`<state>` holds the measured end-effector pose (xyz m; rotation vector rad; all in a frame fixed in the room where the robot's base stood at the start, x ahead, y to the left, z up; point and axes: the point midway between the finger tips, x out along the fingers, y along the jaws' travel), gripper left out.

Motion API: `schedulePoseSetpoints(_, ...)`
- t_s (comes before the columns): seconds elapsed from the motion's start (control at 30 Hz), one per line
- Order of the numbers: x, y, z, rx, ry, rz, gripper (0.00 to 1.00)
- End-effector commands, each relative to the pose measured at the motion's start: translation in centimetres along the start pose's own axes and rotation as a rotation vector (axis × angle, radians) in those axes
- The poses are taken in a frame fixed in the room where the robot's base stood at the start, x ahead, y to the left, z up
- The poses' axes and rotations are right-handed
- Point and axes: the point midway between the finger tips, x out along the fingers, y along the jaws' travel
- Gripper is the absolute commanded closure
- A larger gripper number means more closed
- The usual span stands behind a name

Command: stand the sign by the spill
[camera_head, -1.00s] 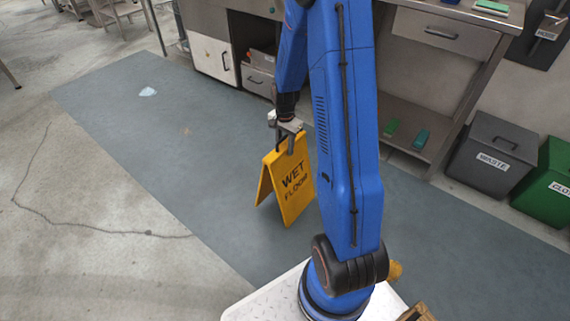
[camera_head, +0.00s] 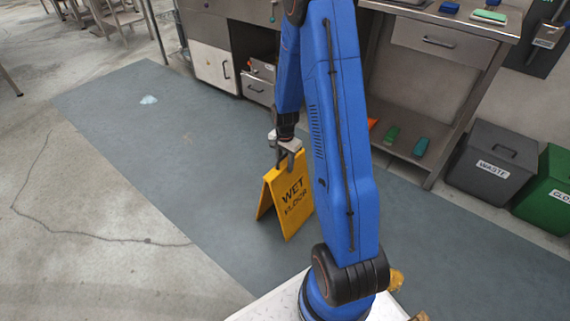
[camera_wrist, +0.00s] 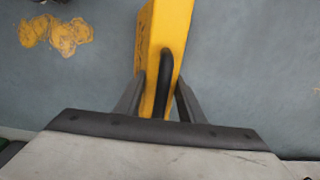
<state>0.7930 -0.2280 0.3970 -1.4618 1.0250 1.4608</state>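The yellow wet floor sign (camera_head: 288,198) is an A-frame with its legs spread, upright in the middle of the head view. I cannot tell whether the sign's feet touch the floor.
Yellow blotches (camera_wrist: 56,34) show on the floor in the wrist view. A steel counter (camera_head: 440,60) with a lower shelf stands at the back right, beside a grey waste bin (camera_head: 490,165) and a green bin (camera_head: 545,185). The strip (camera_head: 150,150) between sign and patch looks clear.

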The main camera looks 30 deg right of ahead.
Motion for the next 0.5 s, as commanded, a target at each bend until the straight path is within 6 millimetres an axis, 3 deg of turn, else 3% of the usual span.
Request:
schedulePoseSetpoints(0.03,0.01,0.01,0.02,0.000,0.000,0.000,0.53)
schedulePoseSetpoints(0.07,0.00,0.01,0.02,0.000,0.000,0.000,0.46)
schedulePoseSetpoints(0.5,-0.79,-0.04,-0.02,0.000,0.001,-0.001,0.46)
